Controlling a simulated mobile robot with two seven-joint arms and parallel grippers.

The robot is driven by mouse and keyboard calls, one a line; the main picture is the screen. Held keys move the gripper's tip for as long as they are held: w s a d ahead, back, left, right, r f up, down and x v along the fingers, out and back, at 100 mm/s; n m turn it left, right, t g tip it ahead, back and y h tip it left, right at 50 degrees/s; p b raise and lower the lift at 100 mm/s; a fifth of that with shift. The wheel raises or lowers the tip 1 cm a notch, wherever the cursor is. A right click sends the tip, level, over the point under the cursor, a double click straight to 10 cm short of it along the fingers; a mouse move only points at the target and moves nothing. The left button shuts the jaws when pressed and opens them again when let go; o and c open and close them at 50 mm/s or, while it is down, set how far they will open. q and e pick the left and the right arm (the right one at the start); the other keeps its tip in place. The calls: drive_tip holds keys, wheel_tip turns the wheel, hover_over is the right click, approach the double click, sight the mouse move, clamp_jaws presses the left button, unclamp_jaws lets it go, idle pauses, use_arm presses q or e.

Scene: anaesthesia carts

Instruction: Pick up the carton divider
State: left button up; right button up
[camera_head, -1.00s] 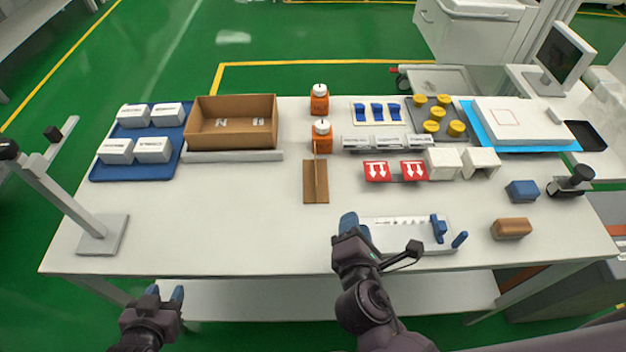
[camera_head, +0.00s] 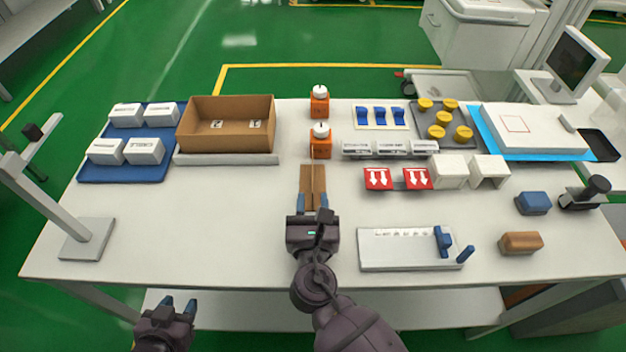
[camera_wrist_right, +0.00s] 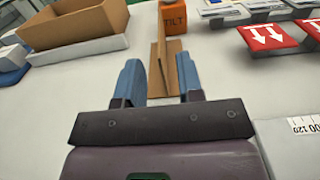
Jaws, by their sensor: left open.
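The carton divider (camera_head: 313,182) is a brown cardboard piece with a thin upright wall on a flat base. It stands on the white table in front of the orange bottles. In the right wrist view the divider's wall (camera_wrist_right: 161,62) rises between my fingers. My right gripper (camera_head: 312,202) is open at the divider's near end, one blue finger on each side, with gaps to the wall. Its fingers also show in the right wrist view (camera_wrist_right: 160,80). My left gripper (camera_head: 180,304) is open and empty, low beyond the table's front edge.
An open cardboard box (camera_head: 227,138) stands at the back left, beside a blue tray (camera_head: 125,176) of white cartons. Two orange bottles (camera_head: 320,146) stand behind the divider. A white fixture with blue levers (camera_head: 405,262) lies to the right.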

drive_tip(key=shift+w+f, duration=0.1)
drive_tip(key=shift+w, duration=2.6)
clamp_jaws()
